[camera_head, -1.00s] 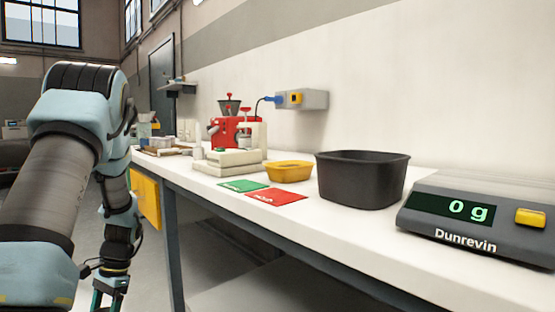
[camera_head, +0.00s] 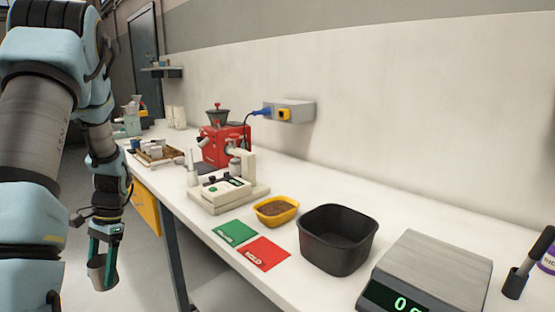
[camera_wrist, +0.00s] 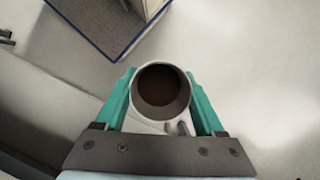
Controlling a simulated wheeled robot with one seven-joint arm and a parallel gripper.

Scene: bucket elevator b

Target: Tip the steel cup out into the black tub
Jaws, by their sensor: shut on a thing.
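My gripper (camera_wrist: 160,105) is shut on the steel cup (camera_wrist: 161,72), with a teal finger on each side of it. In the wrist view I look into the cup's round mouth and see dark brown contents inside. In the head view the cup (camera_head: 99,272) hangs upright in my gripper (camera_head: 104,250), in front of the bench's front edge and over the floor at lower left. The black tub (camera_head: 335,262) stands on the bench to the right, apart from my gripper. Its visible inside looks empty.
A red card (camera_head: 262,253) and a green card (camera_head: 235,233) lie left of the tub. A yellow dish (camera_head: 276,204) with brown contents stands behind them. A scale (camera_head: 440,268) stands right of the tub. A cream device (camera_head: 228,196) and a red machine (camera_head: 222,150) stand farther back.

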